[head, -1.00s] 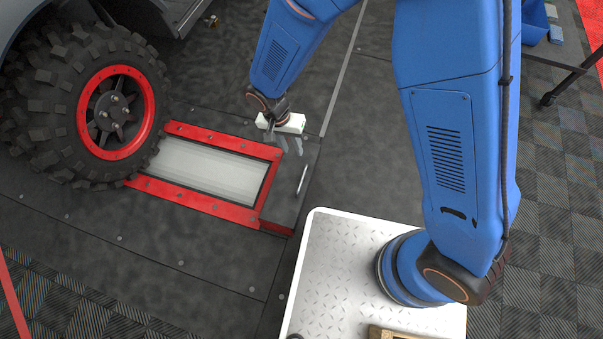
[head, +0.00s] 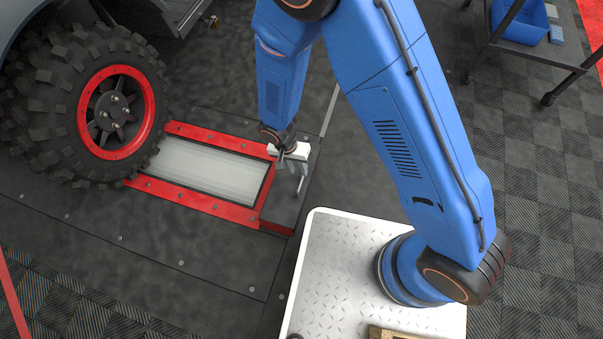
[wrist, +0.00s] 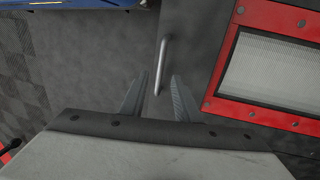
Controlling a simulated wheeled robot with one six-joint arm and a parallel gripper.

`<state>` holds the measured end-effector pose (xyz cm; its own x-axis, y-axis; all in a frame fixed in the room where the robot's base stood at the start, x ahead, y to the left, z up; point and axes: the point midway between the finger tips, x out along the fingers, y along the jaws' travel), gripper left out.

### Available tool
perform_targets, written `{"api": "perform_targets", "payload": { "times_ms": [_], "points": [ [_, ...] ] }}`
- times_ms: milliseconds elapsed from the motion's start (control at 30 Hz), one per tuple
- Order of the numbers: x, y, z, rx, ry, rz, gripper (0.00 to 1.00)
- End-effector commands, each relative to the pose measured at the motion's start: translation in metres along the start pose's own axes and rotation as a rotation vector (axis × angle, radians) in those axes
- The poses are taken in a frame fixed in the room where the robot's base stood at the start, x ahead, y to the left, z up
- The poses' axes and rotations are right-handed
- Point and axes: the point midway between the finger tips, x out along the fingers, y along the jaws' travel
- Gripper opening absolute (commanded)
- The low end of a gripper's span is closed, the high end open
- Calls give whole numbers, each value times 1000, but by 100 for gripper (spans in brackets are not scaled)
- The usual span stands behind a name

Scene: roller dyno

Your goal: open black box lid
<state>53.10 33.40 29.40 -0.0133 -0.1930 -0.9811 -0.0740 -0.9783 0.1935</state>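The black box lid (head: 282,211) is a dark flat panel at the right end of the red-framed roller; it looks closed. It also shows in the wrist view (wrist: 198,45). My gripper (head: 298,170) is above the lid, fingers pointing at the handle. In the wrist view my gripper (wrist: 158,92) is open, with grey fingers apart and the near end of the handle appearing between their tips. I cannot tell whether they touch it.
A red frame (head: 210,207) surrounds a pale roller (head: 208,172). A large black tyre (head: 50,110) with a red-rimmed wheel stands at its left. A dark cart with a blue bin (head: 520,22) is at upper right. Dark floor beyond the lid is clear.

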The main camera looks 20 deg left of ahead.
Motion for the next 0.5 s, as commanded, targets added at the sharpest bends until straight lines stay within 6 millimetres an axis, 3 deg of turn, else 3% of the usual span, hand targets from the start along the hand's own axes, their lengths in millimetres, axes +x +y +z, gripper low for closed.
{"api": "perform_targets", "payload": {
  "times_ms": [233,500],
  "points": [
    [34,0,0,1,-1,2,29],
    [50,0,0,1,-1,0,29]
  ]
}}
